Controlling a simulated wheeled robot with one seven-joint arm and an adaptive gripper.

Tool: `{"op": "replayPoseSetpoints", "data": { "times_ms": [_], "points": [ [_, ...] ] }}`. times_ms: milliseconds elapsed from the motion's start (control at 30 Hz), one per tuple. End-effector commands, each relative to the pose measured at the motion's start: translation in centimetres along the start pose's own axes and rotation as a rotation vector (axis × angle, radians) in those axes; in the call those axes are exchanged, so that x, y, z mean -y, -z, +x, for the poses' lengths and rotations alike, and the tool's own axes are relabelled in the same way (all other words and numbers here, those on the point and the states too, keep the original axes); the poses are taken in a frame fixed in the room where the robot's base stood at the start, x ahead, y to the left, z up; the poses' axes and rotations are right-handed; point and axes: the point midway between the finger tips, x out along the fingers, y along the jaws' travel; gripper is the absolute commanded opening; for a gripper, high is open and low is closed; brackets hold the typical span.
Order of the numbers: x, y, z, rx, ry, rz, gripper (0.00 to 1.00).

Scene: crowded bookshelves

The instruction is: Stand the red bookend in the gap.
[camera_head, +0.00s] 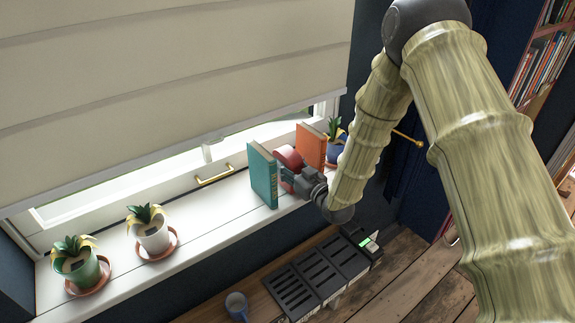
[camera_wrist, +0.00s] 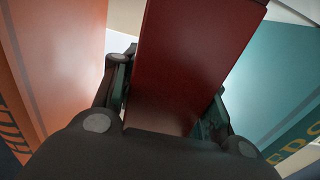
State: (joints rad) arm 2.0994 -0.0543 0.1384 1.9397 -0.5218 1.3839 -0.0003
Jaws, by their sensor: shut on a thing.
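The red bookend (camera_wrist: 190,60) is between the fingers of my gripper (camera_wrist: 168,95) in the wrist view, and the gripper is shut on it. In the head view the red bookend (camera_head: 289,157) shows partly, behind my gripper (camera_head: 287,177). It is in the gap on the windowsill between a teal book (camera_head: 263,176) on the left and an orange book (camera_head: 311,146) on the right. In the wrist view the orange book (camera_wrist: 62,60) is on the left and the teal book (camera_wrist: 280,90) on the right. The bookend's base is hidden, so I cannot tell whether it touches the sill.
The white windowsill (camera_head: 205,207) is clear left of the teal book. Two potted plants, one in a white pot (camera_head: 152,238) and one in a green pot (camera_head: 84,271), stand farther left. A blue pot (camera_head: 336,150) stands right of the orange book. A dark slotted unit (camera_head: 318,268) is below.

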Motion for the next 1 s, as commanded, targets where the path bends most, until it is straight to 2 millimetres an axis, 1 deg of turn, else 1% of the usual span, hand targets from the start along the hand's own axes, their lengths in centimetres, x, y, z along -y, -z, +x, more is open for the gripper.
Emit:
{"op": "replayPoseSetpoints", "data": {
  "times_ms": [533,567,633,667,1000],
  "points": [
    [0.00,-0.62,0.07,-0.004,0.000,-0.001,0.00],
    [0.03,-0.66,0.02,-0.001,0.000,0.000,0.48],
    [0.03,-0.65,0.01,-0.001,0.000,0.000,0.61],
    [0.03,-0.65,0.01,-0.001,0.000,0.000,0.64],
    [0.03,-0.51,0.01,-0.001,0.000,0.000,0.64]
  ]
}}
